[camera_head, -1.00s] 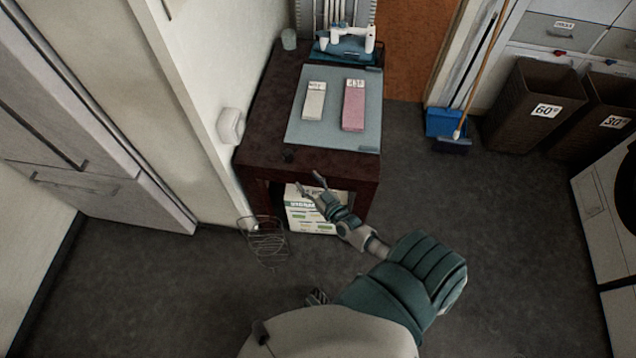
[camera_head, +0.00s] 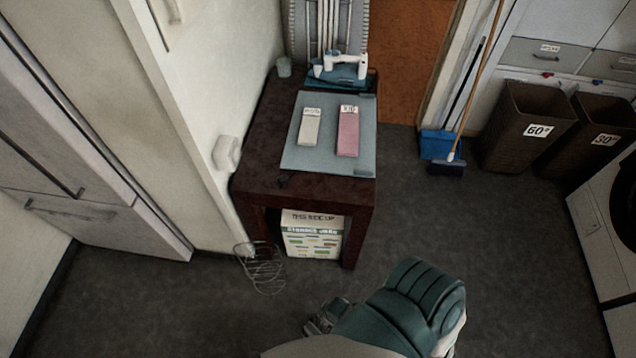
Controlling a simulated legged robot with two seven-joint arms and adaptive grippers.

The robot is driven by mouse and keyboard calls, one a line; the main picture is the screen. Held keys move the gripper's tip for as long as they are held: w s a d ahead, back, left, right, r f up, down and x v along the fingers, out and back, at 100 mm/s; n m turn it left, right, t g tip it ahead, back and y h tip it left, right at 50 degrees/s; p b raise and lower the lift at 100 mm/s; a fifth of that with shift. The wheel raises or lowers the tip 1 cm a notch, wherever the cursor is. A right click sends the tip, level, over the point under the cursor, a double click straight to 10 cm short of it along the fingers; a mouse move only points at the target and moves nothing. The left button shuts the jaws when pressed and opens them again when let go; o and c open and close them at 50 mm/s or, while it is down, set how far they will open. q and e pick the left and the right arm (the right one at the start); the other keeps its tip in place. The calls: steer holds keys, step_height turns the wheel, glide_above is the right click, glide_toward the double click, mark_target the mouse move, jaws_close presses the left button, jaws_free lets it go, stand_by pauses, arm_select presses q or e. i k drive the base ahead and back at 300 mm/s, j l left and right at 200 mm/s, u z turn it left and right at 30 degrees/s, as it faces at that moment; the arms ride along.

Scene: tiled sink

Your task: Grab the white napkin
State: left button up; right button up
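The white napkin (camera_head: 309,129) is folded into a narrow strip with a small label at its far end. It lies flat on a grey-blue mat (camera_head: 328,162) on the dark wooden table (camera_head: 262,172). A folded pink napkin (camera_head: 348,134) lies to its right, with a gap between them. Neither of my grippers shows clearly. Only a teal and white part of my own body and a small grey part of mine show at the bottom. Nothing touches the white napkin.
A white sewing machine (camera_head: 343,68) stands at the table's back. A box (camera_head: 313,240) sits under the table, and a wire rack (camera_head: 262,270) on the floor beside it. Brown bins (camera_head: 520,125) and a broom stand right. The floor right of the table is clear.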

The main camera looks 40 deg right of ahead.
mark_target(310, 121)
steer(key=z, duration=1.3)
steer(key=i+l, duration=0.25)
steer(key=l, duration=0.15)
steer(key=i+l, duration=0.25)
steer(key=l, duration=0.2)
steer(key=z, duration=0.05)
